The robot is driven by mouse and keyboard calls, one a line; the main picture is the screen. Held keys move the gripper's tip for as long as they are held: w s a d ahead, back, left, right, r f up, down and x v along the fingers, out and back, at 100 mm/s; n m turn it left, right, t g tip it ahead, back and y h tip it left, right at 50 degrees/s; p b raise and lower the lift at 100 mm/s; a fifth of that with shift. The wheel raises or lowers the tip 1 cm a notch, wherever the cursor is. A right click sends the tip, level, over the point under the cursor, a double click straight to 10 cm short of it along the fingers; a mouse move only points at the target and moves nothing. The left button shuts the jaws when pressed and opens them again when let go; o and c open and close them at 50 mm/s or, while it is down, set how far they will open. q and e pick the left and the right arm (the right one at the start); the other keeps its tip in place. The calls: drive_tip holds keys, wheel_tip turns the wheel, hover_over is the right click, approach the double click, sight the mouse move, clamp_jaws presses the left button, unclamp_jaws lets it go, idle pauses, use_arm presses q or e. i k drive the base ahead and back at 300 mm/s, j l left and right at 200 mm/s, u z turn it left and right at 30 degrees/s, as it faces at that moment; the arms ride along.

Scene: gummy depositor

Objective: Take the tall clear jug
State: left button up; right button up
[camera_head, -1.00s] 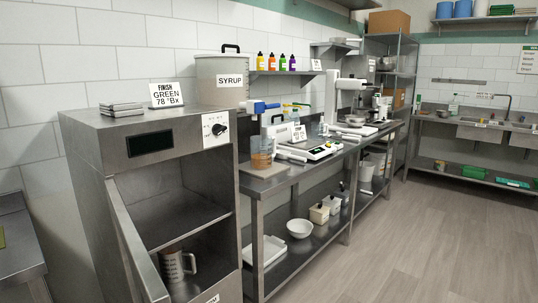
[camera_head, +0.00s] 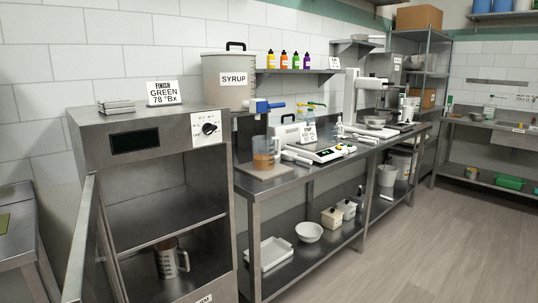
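A tall clear jug (camera_head: 266,153) with amber liquid in its lower part stands upright on a light board at the near left end of the steel bench. It is just below the blue-handled tap of the syrup vessel (camera_head: 229,82). A second jug-like vessel with a handle and dark markings (camera_head: 170,262) stands inside the open steel cabinet, on its lower level; shade makes its material hard to tell. Neither of my grippers is in view.
The steel cabinet (camera_head: 140,190) stands in front left, its door (camera_head: 90,240) swung open. The bench (camera_head: 300,178) carries a scale (camera_head: 327,152) and other equipment; a bowl (camera_head: 308,232) and tray (camera_head: 268,252) sit on its lower shelf. The floor at right is clear.

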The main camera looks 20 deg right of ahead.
sight(264, 157)
drive_tip(key=i+l+u, duration=0.1)
drive_tip(key=l, duration=0.65)
drive_tip(key=i+l+u, duration=0.1)
drive_tip(key=l, duration=0.3)
drive_tip(key=i+l+u, duration=0.15)
drive_tip(key=i+l, duration=0.15)
drive_tip(key=i+l+u, duration=0.1)
drive_tip(key=i+l, duration=0.15)
drive_tip(key=i+l+u, duration=0.1)
drive_tip(key=i+l, duration=0.15)
drive_tip(key=l, duration=0.25)
drive_tip(key=i+l, duration=0.2)
drive_tip(key=l, duration=0.2)
drive_tip(key=i+l+u, duration=0.15)
drive_tip(key=l, duration=0.25)
drive_tip(key=i+j, duration=0.05)
drive_tip(key=i, duration=0.05)
